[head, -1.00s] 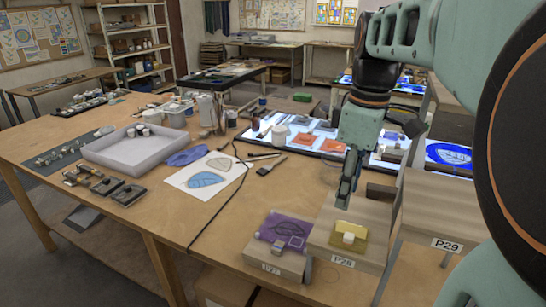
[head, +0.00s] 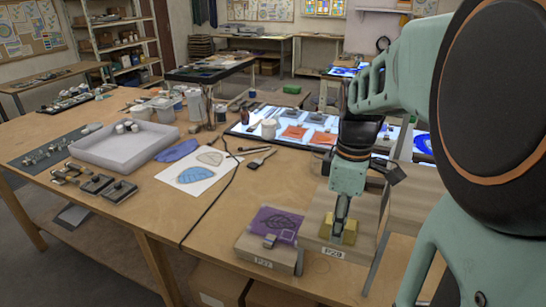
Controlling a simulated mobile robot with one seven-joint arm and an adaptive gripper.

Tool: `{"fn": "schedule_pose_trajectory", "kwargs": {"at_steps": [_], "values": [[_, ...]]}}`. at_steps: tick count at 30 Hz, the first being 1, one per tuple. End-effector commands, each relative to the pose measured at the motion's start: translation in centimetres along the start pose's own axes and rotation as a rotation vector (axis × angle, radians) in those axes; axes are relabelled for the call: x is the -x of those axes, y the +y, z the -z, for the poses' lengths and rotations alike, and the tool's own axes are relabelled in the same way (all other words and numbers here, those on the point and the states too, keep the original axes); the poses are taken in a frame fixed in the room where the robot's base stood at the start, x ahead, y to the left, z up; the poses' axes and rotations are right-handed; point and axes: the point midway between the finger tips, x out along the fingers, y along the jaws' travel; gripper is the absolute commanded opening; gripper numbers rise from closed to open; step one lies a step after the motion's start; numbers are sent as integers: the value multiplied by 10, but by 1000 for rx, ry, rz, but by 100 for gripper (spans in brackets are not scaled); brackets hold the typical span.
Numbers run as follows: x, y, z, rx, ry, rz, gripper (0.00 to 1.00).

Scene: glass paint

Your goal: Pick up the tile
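A yellow tile (head: 349,236) sits on the wooden block labelled P28 (head: 312,246) at the table's front right. A purple tile (head: 277,224) with a dark leaf pattern lies on the lower block labelled P27 (head: 250,248), with a small grey piece (head: 270,240) on its front part. My gripper (head: 339,228) points down at the yellow tile, its fingertips touching or just above it and covering part of it. The fingers are seen nearly edge-on, so I cannot tell whether they are open or shut on anything.
A lit light table (head: 245,130) with orange and grey pieces lies behind the blocks. A dark cable (head: 222,190) runs across the table beside a white sheet (head: 185,178) with a blue leaf shape. A white tray (head: 120,160) and tools stand at the left.

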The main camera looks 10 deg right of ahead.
Motion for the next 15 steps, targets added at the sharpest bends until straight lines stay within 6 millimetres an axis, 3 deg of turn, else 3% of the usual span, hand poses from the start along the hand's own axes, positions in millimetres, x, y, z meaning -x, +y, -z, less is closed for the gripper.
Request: {"fn": "schedule_pose_trajectory", "kwargs": {"at_steps": [7, 15], "values": [[-2, 0, 0, 0, 0, 0, 36], [-2, 0, 0, 0, 0, 0, 6]]}}
